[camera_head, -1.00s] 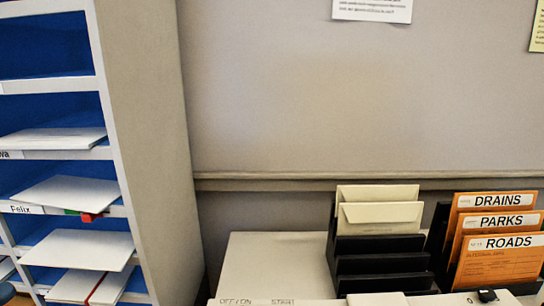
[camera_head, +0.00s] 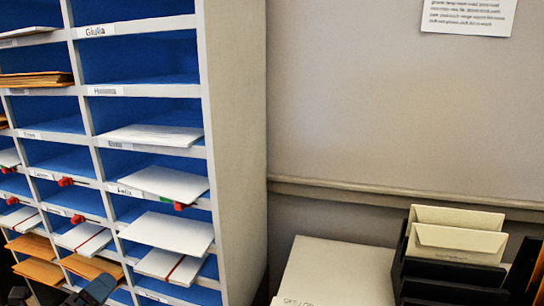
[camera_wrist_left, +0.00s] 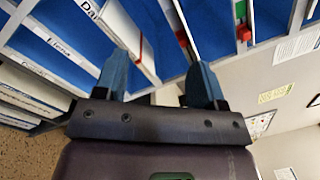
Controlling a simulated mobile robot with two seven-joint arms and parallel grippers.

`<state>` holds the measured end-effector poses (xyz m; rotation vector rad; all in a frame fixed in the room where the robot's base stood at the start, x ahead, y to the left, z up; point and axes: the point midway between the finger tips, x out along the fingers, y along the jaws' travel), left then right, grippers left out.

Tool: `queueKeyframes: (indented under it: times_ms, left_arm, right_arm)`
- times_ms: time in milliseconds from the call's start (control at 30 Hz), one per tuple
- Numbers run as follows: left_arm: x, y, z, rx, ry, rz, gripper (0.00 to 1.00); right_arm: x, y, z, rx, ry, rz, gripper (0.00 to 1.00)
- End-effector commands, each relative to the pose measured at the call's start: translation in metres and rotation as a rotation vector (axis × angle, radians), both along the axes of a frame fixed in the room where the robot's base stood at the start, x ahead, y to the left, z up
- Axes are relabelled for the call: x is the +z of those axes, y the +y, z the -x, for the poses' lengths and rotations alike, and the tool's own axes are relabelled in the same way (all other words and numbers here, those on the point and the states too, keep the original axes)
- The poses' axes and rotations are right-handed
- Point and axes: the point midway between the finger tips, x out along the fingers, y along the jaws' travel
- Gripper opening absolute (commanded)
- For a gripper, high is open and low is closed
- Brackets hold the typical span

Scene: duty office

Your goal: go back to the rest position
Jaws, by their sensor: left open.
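My left gripper (camera_head: 92,291) shows only in part, as a dark shape at the lower left edge of the head view, in front of the pigeonhole rack (camera_head: 236,150). In the left wrist view the two blue-grey fingers of my left gripper (camera_wrist_left: 160,82) stand apart with nothing between them. The rack's blue compartments lie beyond the fingers there. My right gripper is not in view.
The rack holds white papers (camera_head: 166,232), brown envelopes (camera_head: 36,80) and small red tabs. At the lower right, a black sorter (camera_head: 445,292) holds cream envelopes (camera_head: 458,241) beside a pale surface (camera_head: 338,272).

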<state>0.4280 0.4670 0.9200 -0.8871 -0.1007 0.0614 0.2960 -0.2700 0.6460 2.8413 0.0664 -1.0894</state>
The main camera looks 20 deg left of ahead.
Motion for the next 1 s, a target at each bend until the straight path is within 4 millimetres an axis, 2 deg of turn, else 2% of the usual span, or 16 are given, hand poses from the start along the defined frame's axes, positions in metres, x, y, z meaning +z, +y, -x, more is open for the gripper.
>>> queueKeyframes:
  times_ms: [33,167,267,367,400,500,600,733,800,1000]
  left_arm:
    - [-0.011,0.0,0.004,0.022,0.011,0.163,0.64]
    - [-0.051,-0.006,0.015,0.096,0.048,0.634,0.64]
    - [-0.087,-0.02,0.028,0.177,0.076,1.01,0.64]
    - [-0.127,-0.047,0.045,0.287,0.113,1.406,0.64]
    - [-0.144,-0.063,0.054,0.337,0.131,1.561,0.64]
    - [-0.174,-0.105,0.073,0.445,0.184,1.843,0.64]
    - [-0.191,-0.148,0.088,0.504,0.245,1.995,0.64]
    - [-0.194,-0.189,0.1,0.524,0.287,2.087,0.64]
    - [-0.191,-0.197,0.103,0.526,0.286,2.106,0.64]
    - [-0.192,-0.196,0.107,0.535,0.283,2.103,0.64]
  right_arm:
    - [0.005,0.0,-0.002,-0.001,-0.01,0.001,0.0]
    - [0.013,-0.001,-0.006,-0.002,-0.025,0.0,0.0]
    - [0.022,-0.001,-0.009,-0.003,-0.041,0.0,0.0]
    - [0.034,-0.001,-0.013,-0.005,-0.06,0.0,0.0]
    - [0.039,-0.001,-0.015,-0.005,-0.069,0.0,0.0]
    - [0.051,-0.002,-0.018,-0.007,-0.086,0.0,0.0]
    - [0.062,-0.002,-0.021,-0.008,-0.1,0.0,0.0]
    - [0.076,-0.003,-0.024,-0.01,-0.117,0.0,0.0]
    - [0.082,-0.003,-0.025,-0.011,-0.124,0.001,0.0]
    - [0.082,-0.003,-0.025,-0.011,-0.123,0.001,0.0]
